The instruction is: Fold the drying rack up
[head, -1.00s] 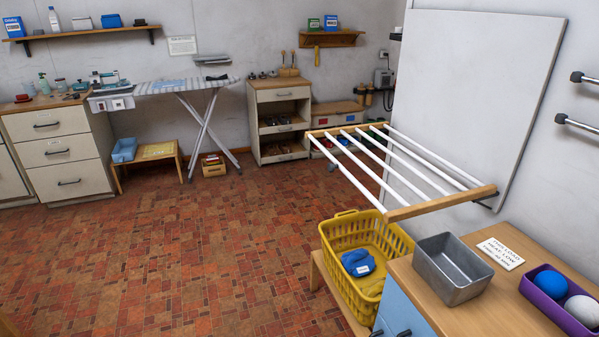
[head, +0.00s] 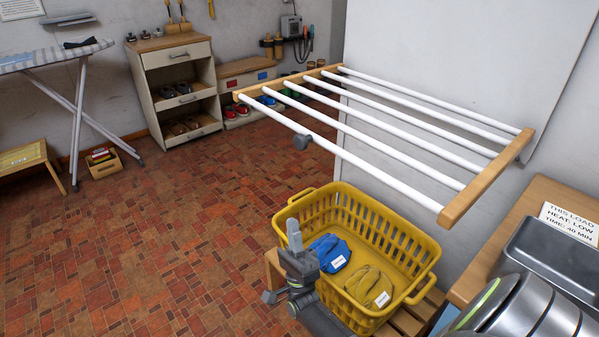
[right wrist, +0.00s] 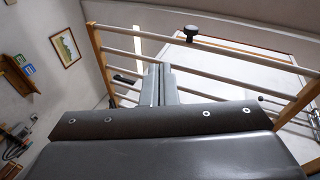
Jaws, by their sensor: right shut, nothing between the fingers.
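The drying rack (head: 395,145) sticks out level from its white wall board (head: 440,60). It has several white rods between two wooden side bars, and a dark knob (head: 302,142) on its front rod. My right gripper (head: 294,232) is shut and empty, low in front of the rack, beside the yellow basket's left side in the picture. In the right wrist view, the shut fingers (right wrist: 159,82) point up toward the rack's underside (right wrist: 215,75), and the knob (right wrist: 191,31) shows above and right of them. The fingers appear apart from the rack. My left gripper is out of view.
A yellow basket (head: 410,218) with a blue and a yellow cloth item stands on a low wooden stand below the rack. A wooden counter (head: 500,238) with a metal tin and a card is at right. An ironing board (head: 50,55) stands at far left. The tiled floor left is open.

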